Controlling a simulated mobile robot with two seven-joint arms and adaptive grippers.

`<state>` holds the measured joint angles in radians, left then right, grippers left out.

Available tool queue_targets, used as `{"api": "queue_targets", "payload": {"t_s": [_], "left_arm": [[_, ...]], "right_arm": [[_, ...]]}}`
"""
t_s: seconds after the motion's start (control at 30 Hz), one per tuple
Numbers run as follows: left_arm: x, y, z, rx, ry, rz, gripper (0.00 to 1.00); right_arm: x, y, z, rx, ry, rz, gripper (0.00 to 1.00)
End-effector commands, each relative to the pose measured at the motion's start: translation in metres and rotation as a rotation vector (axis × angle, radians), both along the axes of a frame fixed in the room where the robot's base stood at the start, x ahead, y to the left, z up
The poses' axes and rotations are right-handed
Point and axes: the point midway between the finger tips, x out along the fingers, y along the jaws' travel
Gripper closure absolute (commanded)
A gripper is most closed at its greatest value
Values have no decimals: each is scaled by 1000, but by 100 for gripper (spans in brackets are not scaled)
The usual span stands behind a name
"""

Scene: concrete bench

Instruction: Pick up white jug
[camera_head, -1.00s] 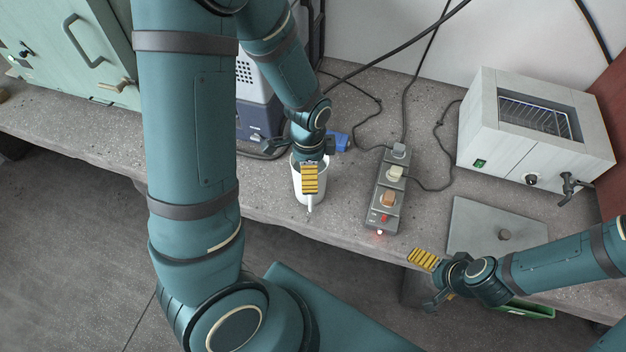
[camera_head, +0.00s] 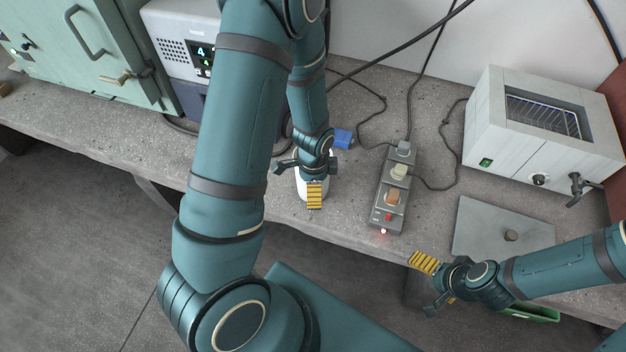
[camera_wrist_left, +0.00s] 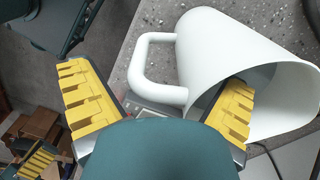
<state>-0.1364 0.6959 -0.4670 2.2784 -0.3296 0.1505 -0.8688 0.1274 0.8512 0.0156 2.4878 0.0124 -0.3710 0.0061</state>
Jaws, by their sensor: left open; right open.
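The white jug (camera_head: 301,190) stands on the concrete bench near its front edge, mostly hidden under my left gripper (camera_head: 308,184) in the head view. In the left wrist view the jug (camera_wrist_left: 225,50) shows its open mouth and its loop handle. My left gripper (camera_wrist_left: 158,88) is open there. One yellow-padded finger reaches into the mouth and the other is outside, beyond the handle, so the handle side lies between them. I cannot tell whether either finger touches. My right gripper (camera_head: 430,283) is open and empty at the bench's front edge.
A power strip (camera_head: 391,195) with plugs and cables lies right of the jug. A blue object (camera_head: 343,138) is just behind it. A metal plate (camera_head: 500,228) and white oven-like box (camera_head: 540,130) are at right. A grey instrument (camera_head: 180,40) and green cabinet (camera_head: 85,55) are at left.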

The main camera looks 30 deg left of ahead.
Motion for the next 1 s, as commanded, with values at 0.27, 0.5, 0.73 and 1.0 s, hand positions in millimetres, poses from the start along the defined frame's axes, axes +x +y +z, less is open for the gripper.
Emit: {"api": "queue_targets", "payload": {"t_s": [0.27,0.5,0.73,1.0], "left_arm": [[0,0,1,0,0,0,60],[1,0,1,1,-4,0,87],[1,0,4,0,-5,0,88],[2,0,39,-1,-9,-1,88]], "right_arm": [[0,0,0,0,0,0,6],[0,0,0,0,-1,0,6],[0,0,1,0,-1,0,6],[2,0,8,-2,-6,-4,6]]}}
